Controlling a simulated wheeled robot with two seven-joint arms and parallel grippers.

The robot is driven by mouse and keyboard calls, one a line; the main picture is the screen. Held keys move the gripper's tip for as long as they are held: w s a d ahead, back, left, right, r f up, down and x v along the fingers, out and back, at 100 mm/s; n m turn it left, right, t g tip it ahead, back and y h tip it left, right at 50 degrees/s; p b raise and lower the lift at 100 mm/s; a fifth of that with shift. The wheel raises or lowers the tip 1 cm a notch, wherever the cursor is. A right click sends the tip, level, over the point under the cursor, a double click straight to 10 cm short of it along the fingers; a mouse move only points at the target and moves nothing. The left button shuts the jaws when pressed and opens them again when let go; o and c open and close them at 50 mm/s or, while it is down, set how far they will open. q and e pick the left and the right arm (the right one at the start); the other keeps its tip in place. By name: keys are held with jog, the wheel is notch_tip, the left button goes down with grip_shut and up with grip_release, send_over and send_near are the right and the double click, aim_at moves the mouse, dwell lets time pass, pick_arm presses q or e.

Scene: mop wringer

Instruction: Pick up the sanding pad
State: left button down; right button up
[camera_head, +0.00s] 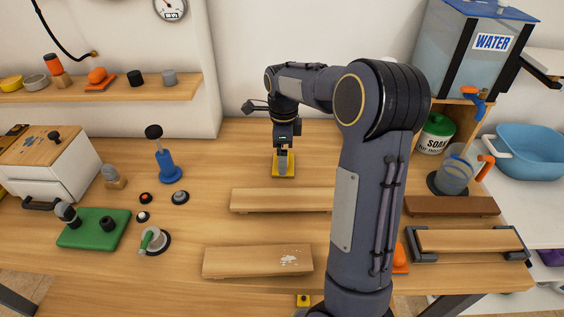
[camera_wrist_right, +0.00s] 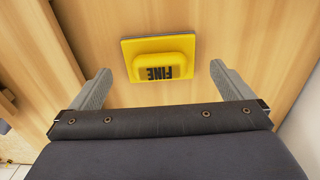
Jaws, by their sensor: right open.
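A yellow sanding pad (camera_head: 291,171) lies on the wooden table near its back edge in the head view. In the right wrist view the sanding pad (camera_wrist_right: 158,60) shows a raised yellow grip marked "FINE" on a flat square base. My right gripper (camera_head: 283,160) is over the pad in the head view and hides part of it. In the wrist view the two fingers of my right gripper (camera_wrist_right: 162,78) are apart, one to each side of the pad, with nothing between them touching it. My left gripper is not in view.
Wooden boards (camera_head: 280,200) lie in front of the pad. A blue pump (camera_head: 165,165) and a green base (camera_head: 95,229) stand to the left. An orange sanding block (camera_head: 97,75) sits on the wall shelf. Table around the pad is clear.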

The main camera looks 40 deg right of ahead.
jog(key=shift+f, duration=1.35)
jog(key=c, duration=1)
jog(key=shift+r, duration=0.1)
jog(key=shift+r, duration=0.4)
notch_tip(320, 180, up, 2)
jog(key=shift+r, duration=0.2)
jog(key=s+a+r, duration=0.8)
jog(key=s+r, duration=0.1)
jog(key=s, duration=0.2)
jog(key=shift+s+r+b, duration=0.3)
jog(key=shift+r+b, duration=0.05)
